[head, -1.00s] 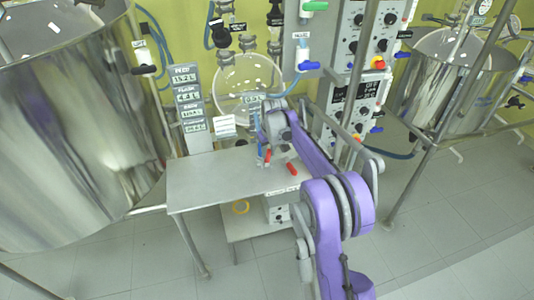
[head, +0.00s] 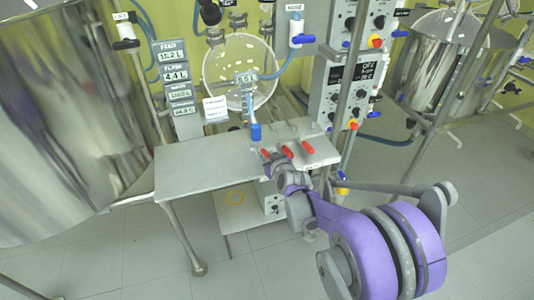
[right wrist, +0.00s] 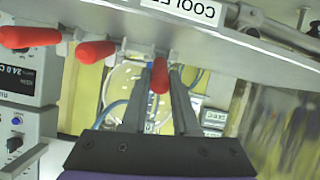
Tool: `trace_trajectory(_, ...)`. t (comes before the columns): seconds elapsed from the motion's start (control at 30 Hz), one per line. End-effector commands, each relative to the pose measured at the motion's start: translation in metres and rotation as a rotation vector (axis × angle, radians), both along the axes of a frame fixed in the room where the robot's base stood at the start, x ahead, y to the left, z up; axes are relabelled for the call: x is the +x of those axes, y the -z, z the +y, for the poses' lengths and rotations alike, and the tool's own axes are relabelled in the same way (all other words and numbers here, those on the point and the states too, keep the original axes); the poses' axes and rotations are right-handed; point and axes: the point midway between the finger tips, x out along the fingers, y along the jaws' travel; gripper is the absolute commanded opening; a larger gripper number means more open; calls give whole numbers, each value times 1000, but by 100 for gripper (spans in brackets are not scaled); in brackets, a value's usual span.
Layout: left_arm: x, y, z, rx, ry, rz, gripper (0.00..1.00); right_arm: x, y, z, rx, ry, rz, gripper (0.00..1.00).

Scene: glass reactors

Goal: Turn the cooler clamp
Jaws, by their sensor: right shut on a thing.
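Three red clamp handles show along the bench's right part in the head view. The leftmost red handle (head: 265,153) is at my right gripper (head: 267,159). In the right wrist view, the two fingers of my right gripper (right wrist: 162,72) are shut on a red handle (right wrist: 159,78), which points toward the palm. A white label reading "COOLE…" (right wrist: 190,10) shows upside down close to this handle. The two other red handles (right wrist: 95,51) lie to its left, apart from the fingers. My left gripper is not in view.
A steel bench (head: 195,172) has bare room on its left. A large steel vessel (head: 60,130) stands at left, another (head: 440,60) at back right. Control boxes (head: 350,80) and a vertical steel pole stand behind the bench.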

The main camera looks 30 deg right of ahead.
Motion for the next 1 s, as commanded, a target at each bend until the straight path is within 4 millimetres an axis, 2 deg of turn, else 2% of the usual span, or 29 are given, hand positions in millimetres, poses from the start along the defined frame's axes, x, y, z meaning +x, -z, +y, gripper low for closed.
trace_trajectory(0.4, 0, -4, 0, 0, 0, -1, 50, -4, 11, 1, -27, -1, -116, 0)
trace_trajectory(1.0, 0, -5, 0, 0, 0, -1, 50, -4, 13, 1, -34, -1, -138, 0)
